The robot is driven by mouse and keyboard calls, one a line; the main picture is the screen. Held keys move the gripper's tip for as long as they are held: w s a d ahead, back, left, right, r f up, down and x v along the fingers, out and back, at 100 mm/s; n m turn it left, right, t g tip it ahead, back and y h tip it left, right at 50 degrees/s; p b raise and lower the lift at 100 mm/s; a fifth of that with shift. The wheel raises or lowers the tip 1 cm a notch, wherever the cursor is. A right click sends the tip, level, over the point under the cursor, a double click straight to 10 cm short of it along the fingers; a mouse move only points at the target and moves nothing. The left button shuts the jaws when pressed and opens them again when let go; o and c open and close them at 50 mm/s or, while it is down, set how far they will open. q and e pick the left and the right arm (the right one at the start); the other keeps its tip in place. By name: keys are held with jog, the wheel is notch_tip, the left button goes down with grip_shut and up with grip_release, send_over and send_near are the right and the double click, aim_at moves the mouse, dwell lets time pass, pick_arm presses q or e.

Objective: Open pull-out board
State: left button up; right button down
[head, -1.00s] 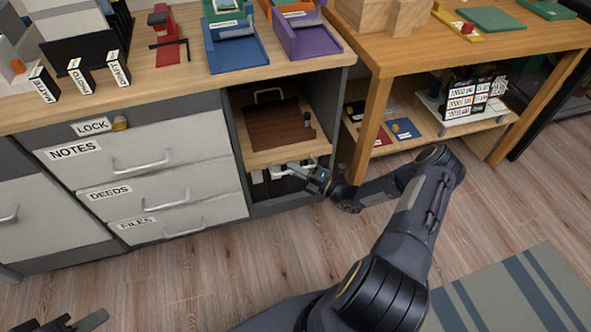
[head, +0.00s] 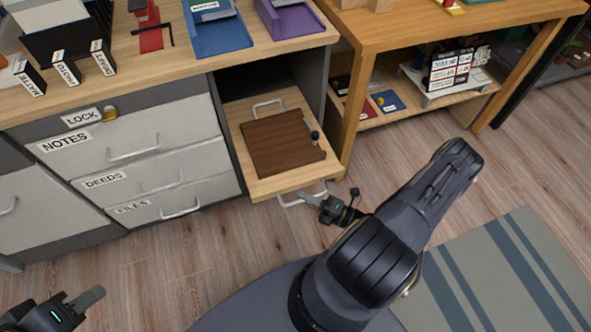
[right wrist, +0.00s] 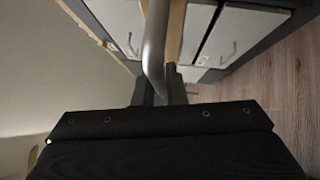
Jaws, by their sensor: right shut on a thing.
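The pull-out board (head: 237,149) is a pale wooden shelf in the desk's open bay, and it sticks out well past the desk front. A metal bar handle (head: 288,203) is on its front edge. My right gripper (head: 320,200) is shut on this handle; the handle's bar (right wrist: 155,50) also runs between the fingers (right wrist: 158,88) in the right wrist view. A dark brown board (head: 285,146) with a small black knob lies on the pull-out board, with a metal handle behind it. My left gripper (head: 90,298) is low at the left, away from the desk; its jaw state is unclear.
Drawers labelled NOTES, DEEDS and FILES (head: 150,165) are shut left of the bay. A wooden side table (head: 345,115) stands close on the right. Blue and purple trays (head: 220,35) sit on the desktop. The wood floor (head: 190,255) in front is clear, with a striped rug (head: 490,275) at right.

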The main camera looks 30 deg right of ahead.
jog(key=s+a, duration=0.2)
jog(key=s, duration=0.8)
jog(key=shift+s+a, duration=0.2)
jog(key=c, duration=1.5)
grip_release()
jog(key=v, duration=0.8)
